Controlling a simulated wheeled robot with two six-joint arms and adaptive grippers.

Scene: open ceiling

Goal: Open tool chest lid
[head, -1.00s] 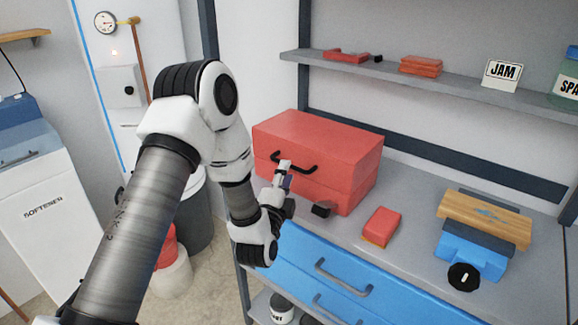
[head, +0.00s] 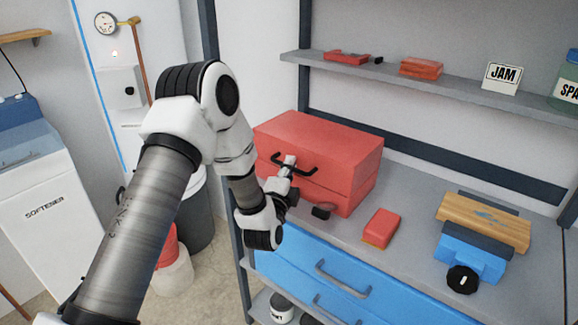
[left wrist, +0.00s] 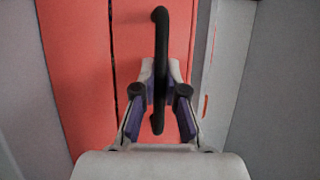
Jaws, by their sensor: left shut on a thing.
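The red tool chest (head: 328,150) stands on the grey workbench with its lid down. A black bar handle (head: 306,170) is on its front face. My left gripper (head: 289,162) is at the handle, in front of the chest. In the left wrist view my left gripper (left wrist: 160,92) has one finger on each side of the black handle (left wrist: 161,45) and is shut on it. The seam between the lid and the lower part of the red chest (left wrist: 85,70) shows left of the handle. My right gripper is not in view.
On the grey bench (head: 345,232) are a red block (head: 381,228), a small dark object (head: 322,211) and a blue vise (head: 470,255) with a wooden board (head: 485,219). A shelf (head: 440,80) runs above the chest. Blue drawers (head: 310,265) are below.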

